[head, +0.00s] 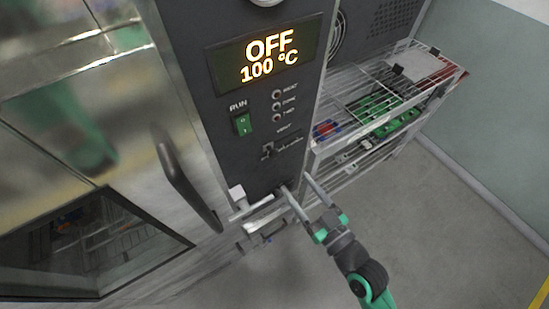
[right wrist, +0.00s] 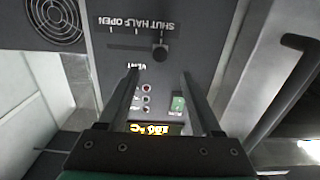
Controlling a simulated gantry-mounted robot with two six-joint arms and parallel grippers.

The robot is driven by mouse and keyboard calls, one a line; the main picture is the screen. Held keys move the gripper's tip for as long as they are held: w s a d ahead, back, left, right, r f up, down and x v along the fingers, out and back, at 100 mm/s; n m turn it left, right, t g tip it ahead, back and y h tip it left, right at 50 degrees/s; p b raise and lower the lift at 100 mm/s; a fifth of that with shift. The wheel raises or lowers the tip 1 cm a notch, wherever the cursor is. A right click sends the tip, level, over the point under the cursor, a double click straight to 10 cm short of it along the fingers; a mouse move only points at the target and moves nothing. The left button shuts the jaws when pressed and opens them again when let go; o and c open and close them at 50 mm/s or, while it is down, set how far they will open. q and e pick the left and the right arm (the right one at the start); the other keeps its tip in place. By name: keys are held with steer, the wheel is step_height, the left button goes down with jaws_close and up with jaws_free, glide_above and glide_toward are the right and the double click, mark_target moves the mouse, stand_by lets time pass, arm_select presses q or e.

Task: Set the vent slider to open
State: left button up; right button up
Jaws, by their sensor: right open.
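The vent slider is on the dark control panel. Its knob (head: 268,150) is at the left end of the slot in the head view. In the right wrist view the panel is upside down and the dark knob (right wrist: 160,52) is in line with the SHUT mark, at the opposite end from OPEN. My right gripper (head: 296,184) is open and empty, below the slider near the panel's lower edge in the head view. In the right wrist view its fingers (right wrist: 160,74) are on either side of the knob's line, apart from it. My left gripper is not in view.
The display (head: 268,56) reads OFF, 100 °C. A green RUN switch (head: 242,124) and three small lamps are above the slider. A door handle (head: 185,180) stands out left of the panel. A wire shelf rack (head: 440,80) with items is at right; the floor is clear.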

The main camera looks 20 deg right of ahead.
mark_target(276, 156)
steer(key=w, duration=0.3)
steer(key=w+a, duration=0.1)
steer(key=w, duration=0.7)
steer(key=shift+w+a+r, duration=0.1)
steer(key=shift+w+a, duration=0.15)
steer(key=shift+a, duration=0.05)
jaws_close()
stand_by(0.8)
